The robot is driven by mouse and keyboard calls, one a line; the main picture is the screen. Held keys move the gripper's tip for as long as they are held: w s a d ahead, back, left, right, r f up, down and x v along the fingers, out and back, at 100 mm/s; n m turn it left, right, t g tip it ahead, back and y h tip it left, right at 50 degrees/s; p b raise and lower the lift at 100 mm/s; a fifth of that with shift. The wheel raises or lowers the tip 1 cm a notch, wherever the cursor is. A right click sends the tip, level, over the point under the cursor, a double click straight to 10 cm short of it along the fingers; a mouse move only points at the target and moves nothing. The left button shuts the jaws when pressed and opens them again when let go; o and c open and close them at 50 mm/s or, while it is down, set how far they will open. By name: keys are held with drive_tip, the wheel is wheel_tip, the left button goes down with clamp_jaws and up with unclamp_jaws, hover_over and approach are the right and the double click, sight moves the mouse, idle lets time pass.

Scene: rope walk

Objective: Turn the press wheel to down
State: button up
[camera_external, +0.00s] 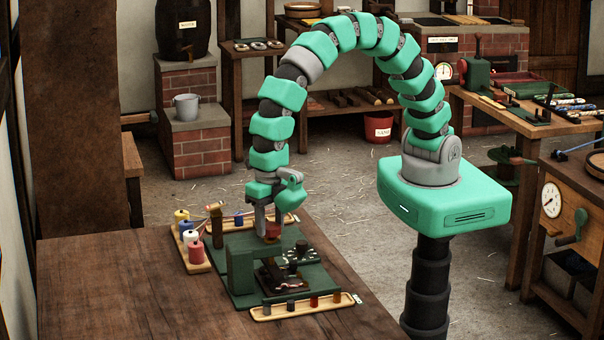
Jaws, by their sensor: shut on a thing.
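The press is a dark green frame (241,268) on a green base board on the wooden table at lower left. My gripper (267,228) points down over the top of the press. It is shut on a small reddish-brown part at the top of the press, which looks like the press wheel (273,231). My fingers hide much of it, and I cannot tell which way it is turned. Below it, a dark plate (281,275) lies at the foot of the press.
A wooden tray of coloured spools (195,251) stands left of the press. A light tray with small coloured pegs (307,304) lies in front. A black knobbed part (299,251) sits at right on the board. The table's left part (120,290) is clear.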

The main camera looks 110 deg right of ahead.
drive_tip(key=m+b, duration=0.2)
drive_tip(key=m, duration=0.5)
drive_tip(key=shift+w, duration=0.1)
drive_tip(key=m+b, duration=0.1)
drive_tip(key=m, duration=0.6)
drive_tip(key=shift+m+b, duration=0.35)
drive_tip(key=shift+m, duration=0.05)
drive_tip(key=m, duration=0.5)
drive_tip(key=shift+b, duration=0.3)
drive_tip(key=m, duration=0.6)
drive_tip(key=shift+r, duration=0.1)
drive_tip(key=shift+m, duration=0.4)
drive_tip(key=o, duration=1)
